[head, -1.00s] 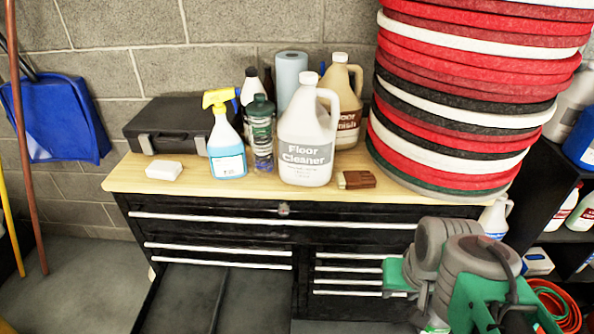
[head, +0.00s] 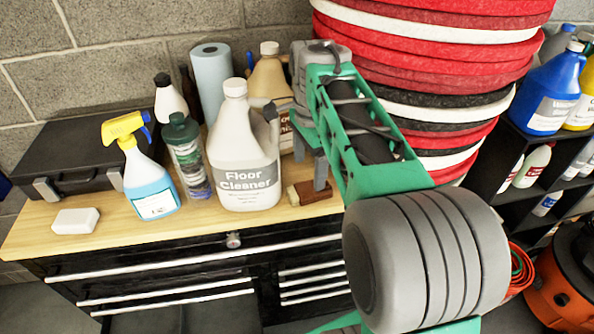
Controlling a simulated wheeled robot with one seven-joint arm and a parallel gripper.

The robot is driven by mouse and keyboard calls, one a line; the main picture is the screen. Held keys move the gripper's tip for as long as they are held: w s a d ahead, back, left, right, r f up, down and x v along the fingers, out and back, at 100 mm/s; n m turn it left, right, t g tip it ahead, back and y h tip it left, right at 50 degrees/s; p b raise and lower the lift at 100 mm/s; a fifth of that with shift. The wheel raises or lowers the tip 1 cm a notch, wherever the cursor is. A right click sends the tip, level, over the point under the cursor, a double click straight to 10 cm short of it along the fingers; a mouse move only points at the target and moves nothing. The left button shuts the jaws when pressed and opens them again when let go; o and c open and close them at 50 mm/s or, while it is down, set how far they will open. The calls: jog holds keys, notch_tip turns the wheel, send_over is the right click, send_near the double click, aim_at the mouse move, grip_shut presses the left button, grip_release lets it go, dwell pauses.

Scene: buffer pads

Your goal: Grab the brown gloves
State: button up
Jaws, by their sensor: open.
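The brown gloves, seen as a small dark brown bundle (head: 312,193) with a lighter left end, lie on the wooden cabinet top, just right of the Floor Cleaner jug (head: 246,150). My gripper (head: 311,170) comes in from the right, pointing down, with its grey fingers just above and behind the bundle in the picture. It is open and nothing shows between its fingers. One fingertip overlaps the bundle's upper edge in the view; I cannot tell whether it touches. My wrist hides part of the Floor Finish jug (head: 268,78) behind.
A spray bottle (head: 150,185), a green-capped bottle (head: 188,160), a blue paper roll (head: 211,85), a white block (head: 76,221) and a black case (head: 75,155) stand left. A tall stack of floor pads (head: 440,60) rises close on the right. The front edge is clear.

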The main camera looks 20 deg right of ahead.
aim_at(310, 188)
jog(key=shift+w+d+f+m, duration=0.35)
jog(key=shift+w+d+m, duration=0.1)
jog(key=shift+m, duration=0.15)
notch_tip(310, 188, down, 7)
jog(key=shift+s+a+r+p, duration=0.1)
jog(key=shift+r+p, duration=0.1)
jog(key=shift+p, duration=0.35)
jog(key=c, duration=1.5)
jog(key=shift+r, duration=0.1)
